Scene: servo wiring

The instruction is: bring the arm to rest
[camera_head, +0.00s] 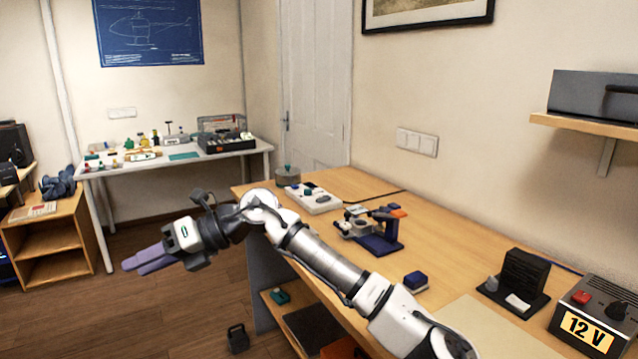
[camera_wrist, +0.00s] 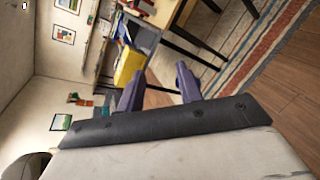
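My gripper (camera_head: 137,262) is stretched out to the left of the near workbench (camera_head: 448,216), above the wooden floor. Its purple fingers point left and touch nothing. The wrist view shows the two purple fingers apart with nothing between them, so my gripper (camera_wrist: 158,88) is open and empty. My arm reaches from the lower right of the head view across the front of the workbench.
A 12 V supply box (camera_head: 592,315), a black holder (camera_head: 520,280), a blue block (camera_head: 416,281) and a blue-orange fixture (camera_head: 381,240) stand on the workbench. A white table (camera_head: 185,162) stands at the back. A black weight (camera_head: 238,338) rests on the floor.

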